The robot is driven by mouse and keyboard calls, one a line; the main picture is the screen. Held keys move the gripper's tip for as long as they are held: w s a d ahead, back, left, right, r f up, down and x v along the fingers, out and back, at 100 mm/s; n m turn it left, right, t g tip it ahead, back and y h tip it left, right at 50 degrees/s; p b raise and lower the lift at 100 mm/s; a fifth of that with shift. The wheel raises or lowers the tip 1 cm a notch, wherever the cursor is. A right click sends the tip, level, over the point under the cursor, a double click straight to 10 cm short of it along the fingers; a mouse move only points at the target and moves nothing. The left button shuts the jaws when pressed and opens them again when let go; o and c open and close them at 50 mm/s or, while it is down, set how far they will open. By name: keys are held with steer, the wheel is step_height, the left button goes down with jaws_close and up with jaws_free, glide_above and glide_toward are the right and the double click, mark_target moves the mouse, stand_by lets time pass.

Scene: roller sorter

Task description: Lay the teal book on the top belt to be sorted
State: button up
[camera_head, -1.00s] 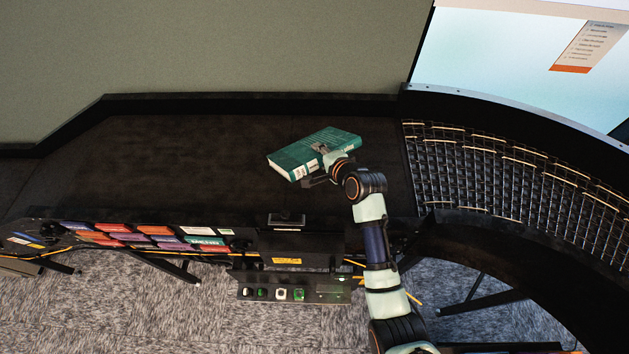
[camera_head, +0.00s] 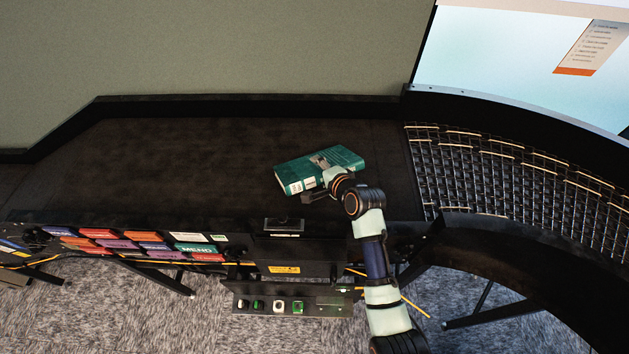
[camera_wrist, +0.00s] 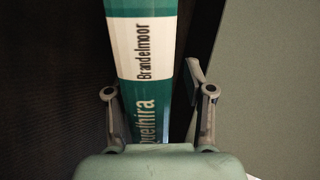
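The teal book (camera_head: 300,180) is over the dark top belt (camera_head: 180,165), near the belt's right end, with its cover up and its spine toward me. My gripper (camera_head: 318,172) has one finger over the cover and is shut across the book's thickness from the spine side. The lower finger is mostly hidden in the head view. I cannot tell whether the book touches the belt.
A curved roller section (camera_head: 500,180) joins the belt on the right. Below the belt are several colored labels (camera_head: 145,245) and a button panel (camera_head: 290,303). A raised dark wall (camera_head: 250,105) edges the back. The belt left of the book is clear.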

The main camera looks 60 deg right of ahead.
steer(key=shift+w+r, duration=0.1)
steer(key=shift+r, duration=0.15)
steer(key=p+v, duration=0.7)
steer(key=v, duration=0.1)
steer(key=shift+p, duration=0.35)
